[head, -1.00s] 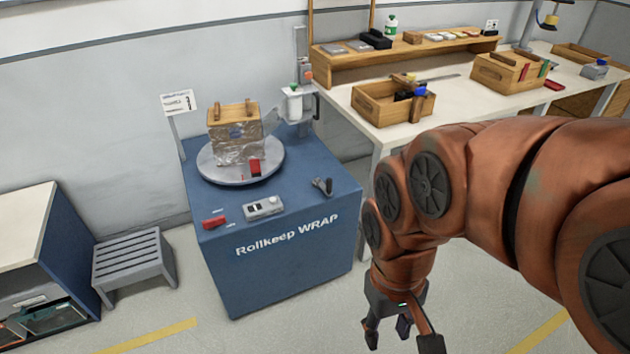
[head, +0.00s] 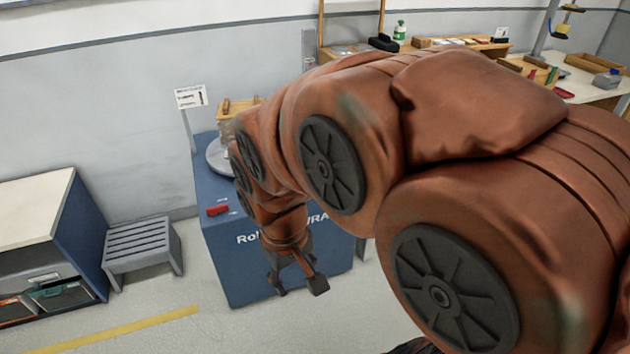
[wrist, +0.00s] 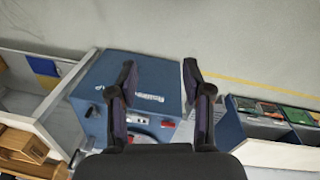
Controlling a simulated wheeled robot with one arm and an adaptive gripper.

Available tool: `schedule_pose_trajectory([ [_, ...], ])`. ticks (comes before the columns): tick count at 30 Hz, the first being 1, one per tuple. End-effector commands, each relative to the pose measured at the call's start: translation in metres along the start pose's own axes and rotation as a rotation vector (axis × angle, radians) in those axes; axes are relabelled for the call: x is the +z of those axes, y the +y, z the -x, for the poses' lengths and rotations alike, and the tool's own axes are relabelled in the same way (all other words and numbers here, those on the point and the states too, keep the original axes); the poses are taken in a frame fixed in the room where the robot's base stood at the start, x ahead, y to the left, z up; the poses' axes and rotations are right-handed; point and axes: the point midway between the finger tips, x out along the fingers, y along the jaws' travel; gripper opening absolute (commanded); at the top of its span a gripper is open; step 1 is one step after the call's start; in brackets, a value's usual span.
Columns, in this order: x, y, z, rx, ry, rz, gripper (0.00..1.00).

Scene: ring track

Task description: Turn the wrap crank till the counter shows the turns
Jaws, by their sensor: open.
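The blue wrap machine (head: 222,262) stands ahead in the head view, its top mostly behind my arm. The turntable (head: 216,158) and the wooden crate (head: 228,107) on it show only in part; crank and counter are hidden there. In the wrist view the machine (wrist: 160,78) shows with its front lettering, the grey counter box (wrist: 138,119) between my fingers and the small dark crank (wrist: 91,112) left of them. My gripper (head: 298,289) is open and empty in front of the machine, apart from the crank; it also shows in the wrist view (wrist: 160,72).
A red switch (head: 217,210) sits on the machine's top left edge. A grey slatted stool (head: 142,247) and a white-topped cabinet (head: 35,205) stand to the left. A workbench with wooden trays (head: 592,75) is at the right. The floor in front is clear.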

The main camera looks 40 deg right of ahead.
Motion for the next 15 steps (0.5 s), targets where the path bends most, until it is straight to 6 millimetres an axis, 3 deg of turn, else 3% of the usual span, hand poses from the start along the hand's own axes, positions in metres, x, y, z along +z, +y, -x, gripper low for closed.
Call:
schedule_pose_trajectory([
  [1,-0.024,0.014,-0.011,0.025,0.037,-0.037,0.49],
  [6,-0.102,0.065,-0.030,0.107,0.182,-0.120,0.49],
  [15,-0.219,0.165,-0.062,0.240,0.429,-0.197,0.49],
])
